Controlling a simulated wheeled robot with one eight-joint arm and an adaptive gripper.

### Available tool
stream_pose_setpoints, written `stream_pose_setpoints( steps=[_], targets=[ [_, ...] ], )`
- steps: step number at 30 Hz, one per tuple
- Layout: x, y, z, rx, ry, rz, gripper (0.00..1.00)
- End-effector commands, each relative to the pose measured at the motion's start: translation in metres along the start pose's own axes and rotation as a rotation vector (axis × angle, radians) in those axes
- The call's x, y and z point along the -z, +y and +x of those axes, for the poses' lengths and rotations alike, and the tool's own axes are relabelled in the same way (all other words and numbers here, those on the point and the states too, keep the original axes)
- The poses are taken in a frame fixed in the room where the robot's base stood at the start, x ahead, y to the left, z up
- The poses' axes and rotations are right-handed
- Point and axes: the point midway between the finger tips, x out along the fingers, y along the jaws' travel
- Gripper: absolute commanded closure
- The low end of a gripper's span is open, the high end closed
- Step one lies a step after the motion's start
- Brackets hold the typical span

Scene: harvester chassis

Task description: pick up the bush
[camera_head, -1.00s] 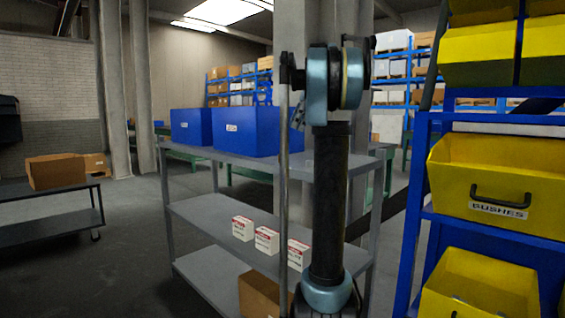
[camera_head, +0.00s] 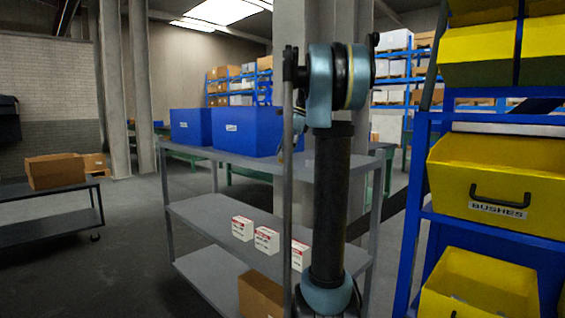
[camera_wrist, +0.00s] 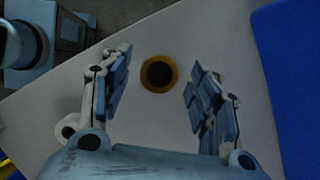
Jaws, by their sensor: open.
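The bush (camera_wrist: 159,73) is a small yellow-orange ring with a dark hole. In the wrist view it rests on a light grey flat surface (camera_wrist: 60,130), a little above the picture's middle. My gripper (camera_wrist: 157,90) is open, with one finger to the left of the bush and one to the right. The fingers do not touch it, and the gap between them is empty apart from the bush seen beyond. The height of the fingers above the surface is hard to tell. The head view does not show the bush, and the gripper is not clearly seen there.
In the wrist view a blue surface (camera_wrist: 295,80) lies at the right. In the head view, blue bins (camera_head: 248,132) stand on a grey shelf cart (camera_head: 200,153) behind my arm. A blue rack (camera_head: 418,200) with yellow bins, one labelled BUSHES (camera_head: 497,185), stands at the right.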

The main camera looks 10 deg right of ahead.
Motion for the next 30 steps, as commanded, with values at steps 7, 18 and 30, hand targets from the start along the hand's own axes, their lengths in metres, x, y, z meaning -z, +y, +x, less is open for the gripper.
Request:
stream_pose_setpoints(
  steps=[7,18,30],
  targets=[
    [0.0,0.0,0.006,0.0,0.0,0.0,0.44],
    [0.001,0.0,0.005,0.001,0.0,0.001,0.93],
    [-0.004,0.0,-0.008,0.001,0.0,0.002,0.93]
  ],
)
